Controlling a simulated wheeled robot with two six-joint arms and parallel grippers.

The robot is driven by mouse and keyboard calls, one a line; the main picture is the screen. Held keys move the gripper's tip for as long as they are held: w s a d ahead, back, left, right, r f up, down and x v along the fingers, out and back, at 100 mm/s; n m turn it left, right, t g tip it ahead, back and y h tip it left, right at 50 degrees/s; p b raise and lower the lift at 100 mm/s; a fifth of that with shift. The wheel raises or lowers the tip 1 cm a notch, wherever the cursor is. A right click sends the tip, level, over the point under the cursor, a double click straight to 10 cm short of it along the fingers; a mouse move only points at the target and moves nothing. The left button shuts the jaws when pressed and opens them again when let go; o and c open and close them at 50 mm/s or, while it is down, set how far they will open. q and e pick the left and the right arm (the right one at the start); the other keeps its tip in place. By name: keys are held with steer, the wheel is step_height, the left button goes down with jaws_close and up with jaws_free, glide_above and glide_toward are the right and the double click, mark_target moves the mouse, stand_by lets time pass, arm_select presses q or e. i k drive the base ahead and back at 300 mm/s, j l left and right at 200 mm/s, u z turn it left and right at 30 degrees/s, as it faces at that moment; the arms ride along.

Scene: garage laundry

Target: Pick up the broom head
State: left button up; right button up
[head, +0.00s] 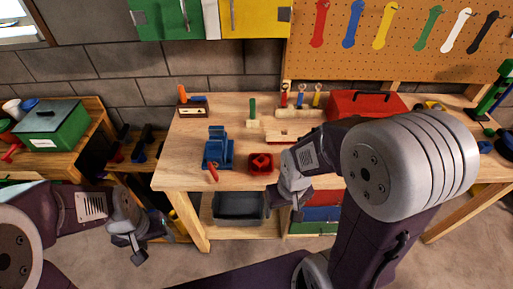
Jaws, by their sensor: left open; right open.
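I cannot pick out the broom head with certainty. A small piece with a green upright (253,108) and a pale base stands at the back of the wooden workbench (190,160). A flat pale wooden piece with red on it (285,138) lies to its right, partly behind my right arm. My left gripper (136,252) is open and empty, low over the floor left of the workbench. My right gripper (298,203) is open and empty at the workbench's front edge, right of a red block-like object (261,164). Neither gripper touches an object on the bench.
A blue vise (217,150) stands on the bench's left, with a red toolbox (366,103) at the back right. A grey bin (238,207) sits below. A green box (52,127) rests on the left bench. Wrenches hang on the pegboard (400,65).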

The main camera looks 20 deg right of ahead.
mark_target(274, 136)
steer(key=i+j+z, duration=0.3)
steer(key=i+j, duration=0.4)
steer(key=i, duration=0.15)
